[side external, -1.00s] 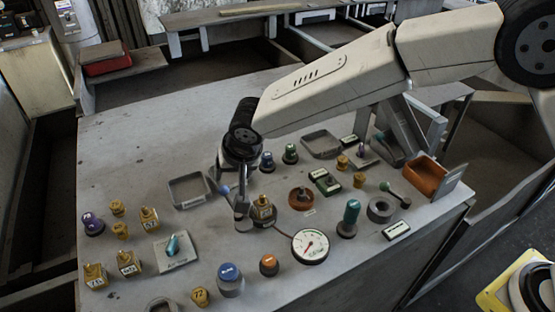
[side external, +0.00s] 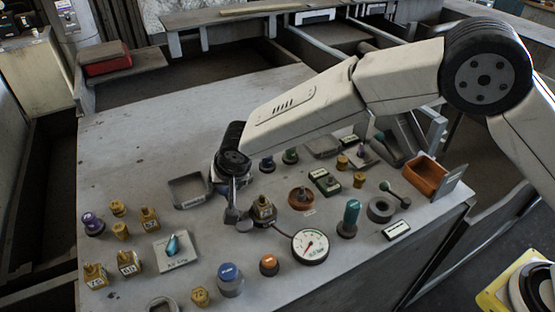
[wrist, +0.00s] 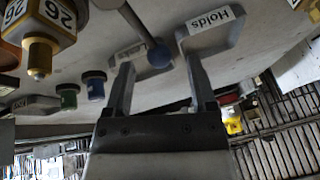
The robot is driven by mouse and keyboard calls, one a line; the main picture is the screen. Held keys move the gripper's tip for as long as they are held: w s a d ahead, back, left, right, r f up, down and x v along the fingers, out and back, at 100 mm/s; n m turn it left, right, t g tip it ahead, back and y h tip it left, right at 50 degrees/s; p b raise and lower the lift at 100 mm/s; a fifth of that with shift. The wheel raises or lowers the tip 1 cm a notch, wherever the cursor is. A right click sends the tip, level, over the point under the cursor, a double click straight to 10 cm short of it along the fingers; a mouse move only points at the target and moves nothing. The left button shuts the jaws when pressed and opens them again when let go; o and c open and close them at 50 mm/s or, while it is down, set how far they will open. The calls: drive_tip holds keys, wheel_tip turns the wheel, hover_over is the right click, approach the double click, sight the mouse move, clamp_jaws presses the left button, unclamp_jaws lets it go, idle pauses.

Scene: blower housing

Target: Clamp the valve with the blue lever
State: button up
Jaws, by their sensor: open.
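The valve's lever shows in the wrist view as a grey rod ending in a blue ball (wrist: 159,55). The ball is between the lines of my two fingers, near their tips, with clearance on both sides. My gripper (wrist: 160,72) is open and empty. In the side view my gripper (side external: 237,212) is low over the table, just left of a yellow block on a dark round base (side external: 263,208), and it hides the blue ball. The valve's body is out of the wrist view, and I cannot make it out in the side view.
A tray labelled Holds (wrist: 214,35) is close to one fingertip. A yellow block marked 26 (wrist: 42,35) and blue and green knobs are nearby. In the side view a gauge (side external: 310,246) and blue-topped cylinder (side external: 229,279) stand in front. The table's back left is clear.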

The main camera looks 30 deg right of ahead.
drive_tip(key=shift+x, duration=1.1)
clamp_jaws()
idle(0.8)
